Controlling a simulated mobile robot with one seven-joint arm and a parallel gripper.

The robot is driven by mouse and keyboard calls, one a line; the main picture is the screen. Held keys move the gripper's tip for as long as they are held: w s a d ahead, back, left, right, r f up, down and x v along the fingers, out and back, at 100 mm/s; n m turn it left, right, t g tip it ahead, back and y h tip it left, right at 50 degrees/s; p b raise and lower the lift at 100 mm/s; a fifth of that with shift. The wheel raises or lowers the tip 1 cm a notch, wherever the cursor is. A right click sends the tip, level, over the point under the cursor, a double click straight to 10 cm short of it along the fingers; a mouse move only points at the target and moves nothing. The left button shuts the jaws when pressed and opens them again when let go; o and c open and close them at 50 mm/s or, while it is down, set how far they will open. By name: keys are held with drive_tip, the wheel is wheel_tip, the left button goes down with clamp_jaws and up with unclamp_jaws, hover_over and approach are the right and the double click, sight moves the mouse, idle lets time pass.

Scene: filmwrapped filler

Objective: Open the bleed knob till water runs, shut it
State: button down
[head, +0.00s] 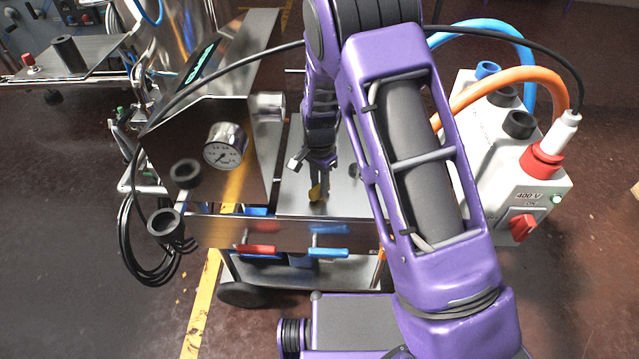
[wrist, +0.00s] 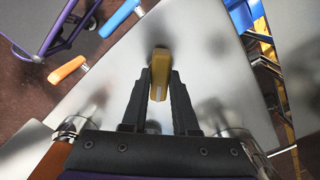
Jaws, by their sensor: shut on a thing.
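A small yellow knob (head: 315,192) stands on the flat steel top of a machine (head: 350,205). In the wrist view the knob (wrist: 159,62) is an elongated ochre block between my fingertips. My gripper (head: 319,180) points down over it, and in the wrist view my gripper (wrist: 160,80) has its two dark fingers closed on the knob's sides. The knob's underside is hidden. I see no running water in either view.
A round pressure gauge (head: 224,147) sits on the steel housing to the left. Red (head: 256,249) and blue (head: 328,252) lever handles stick out at the machine's front. A grey 400 V box (head: 530,190) with orange and blue hoses stands to the right. Floor at left is partly clear.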

sight(319, 187)
drive_tip(key=c, duration=0.7)
unclamp_jaws()
drive_tip(key=shift+r, duration=0.1)
wheel_tip(319, 187, up, 17)
drive_tip(key=shift+r+p, duration=0.15)
drive_tip(key=shift+p, duration=1)
